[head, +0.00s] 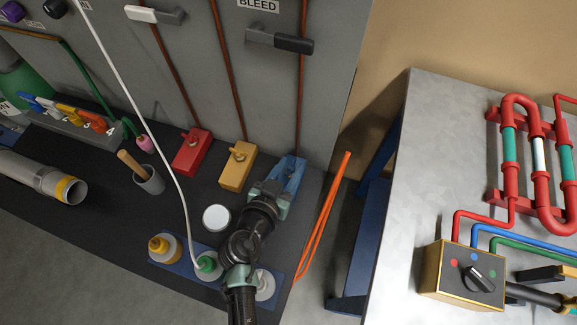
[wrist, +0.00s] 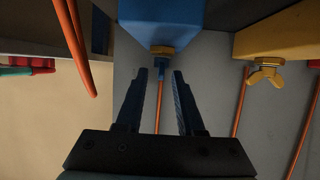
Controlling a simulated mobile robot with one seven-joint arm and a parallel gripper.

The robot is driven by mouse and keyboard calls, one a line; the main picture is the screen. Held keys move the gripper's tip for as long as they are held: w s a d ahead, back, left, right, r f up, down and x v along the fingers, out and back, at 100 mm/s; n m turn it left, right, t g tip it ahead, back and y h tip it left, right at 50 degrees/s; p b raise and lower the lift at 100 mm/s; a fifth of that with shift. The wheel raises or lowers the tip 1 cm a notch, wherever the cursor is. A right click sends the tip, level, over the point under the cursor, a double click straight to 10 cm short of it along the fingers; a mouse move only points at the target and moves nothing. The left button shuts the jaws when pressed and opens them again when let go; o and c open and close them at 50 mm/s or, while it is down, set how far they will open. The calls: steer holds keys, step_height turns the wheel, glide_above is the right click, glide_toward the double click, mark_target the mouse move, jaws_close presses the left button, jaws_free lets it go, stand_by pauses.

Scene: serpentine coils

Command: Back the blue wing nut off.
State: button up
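The blue block (wrist: 160,20) is at the top of the wrist view, with a brass fitting (wrist: 162,51) on its near face. The fitting seems to be the block's wing nut seen nearly edge-on; its wings are not clear. My gripper (wrist: 161,72) is open and empty, its two fingertips just short of the fitting, one to each side of its line and apart from it. In the head view the blue block (head: 291,176) stands at the right end of the dark bench, and my gripper (head: 268,189) is in front of it, hiding the nut.
A yellow block (head: 238,167) with a brass wing nut (wrist: 267,76) stands beside the blue one, then a red block (head: 191,153). Orange rods (head: 325,215) lean at the bench's right end. A white round lid (head: 216,217) and bottles (head: 164,247) are near my arm.

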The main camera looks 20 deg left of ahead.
jaws_close()
